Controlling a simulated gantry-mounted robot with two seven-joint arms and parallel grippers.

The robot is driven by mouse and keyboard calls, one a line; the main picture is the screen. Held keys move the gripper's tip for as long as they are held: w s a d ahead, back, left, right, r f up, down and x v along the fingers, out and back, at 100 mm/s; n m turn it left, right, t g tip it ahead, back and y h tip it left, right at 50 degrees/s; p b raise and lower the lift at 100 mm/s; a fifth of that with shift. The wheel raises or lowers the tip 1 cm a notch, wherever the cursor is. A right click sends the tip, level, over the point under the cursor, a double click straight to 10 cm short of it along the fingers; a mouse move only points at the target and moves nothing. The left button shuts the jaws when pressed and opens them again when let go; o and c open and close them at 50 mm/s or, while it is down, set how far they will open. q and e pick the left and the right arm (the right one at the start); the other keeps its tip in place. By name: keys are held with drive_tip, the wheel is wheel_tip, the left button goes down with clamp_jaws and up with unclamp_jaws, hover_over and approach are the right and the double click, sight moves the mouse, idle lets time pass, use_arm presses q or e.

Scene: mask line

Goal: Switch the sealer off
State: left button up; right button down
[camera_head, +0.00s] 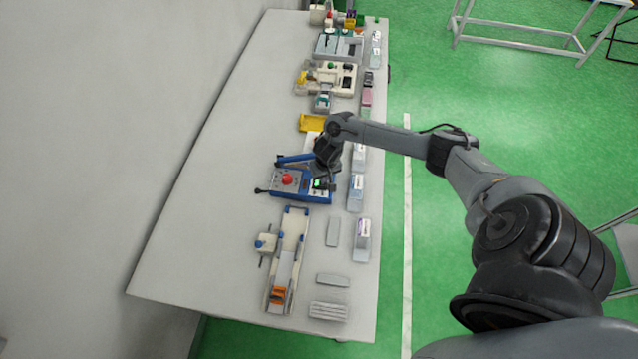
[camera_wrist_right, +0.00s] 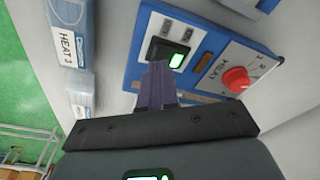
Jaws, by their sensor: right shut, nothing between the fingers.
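The sealer (camera_head: 277,187) is a blue box with a light grey panel, on the table in the head view. Its panel (camera_wrist_right: 210,75) fills the upper right of the right wrist view. A black rocker switch (camera_wrist_right: 154,48) sits there with a lit green part (camera_wrist_right: 176,60). A red heat knob (camera_wrist_right: 236,79) is to its right. My right gripper (camera_wrist_right: 158,66) is shut and empty, its fingertips at the switch's lower edge; I cannot tell whether they touch it. In the head view my right gripper (camera_head: 325,178) is over the sealer's right end. My left gripper is not in view.
Labelled pouch boxes (camera_head: 362,238) stand in a row along the table's right edge. A slide fixture (camera_head: 287,255) lies in front of the sealer. A yellow tray (camera_head: 311,122) and other devices (camera_head: 327,78) stand behind it. The left side of the table is clear.

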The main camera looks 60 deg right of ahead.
drive_tip(key=shift+f, duration=0.6)
drive_tip(key=shift+f+b, duration=0.3)
drive_tip(key=shift+b, duration=0.1)
idle(0.4)
drive_tip(key=shift+r+p, duration=0.9)
drive_tip(key=shift+p, duration=0.25)
wheel_tip(320, 180, up, 3)
drive_tip(key=p, duration=0.4)
drive_tip(key=shift+r+p, duration=1.15)
drive_tip(key=shift+p, duration=0.25)
drive_tip(key=shift+f, duration=0.1)
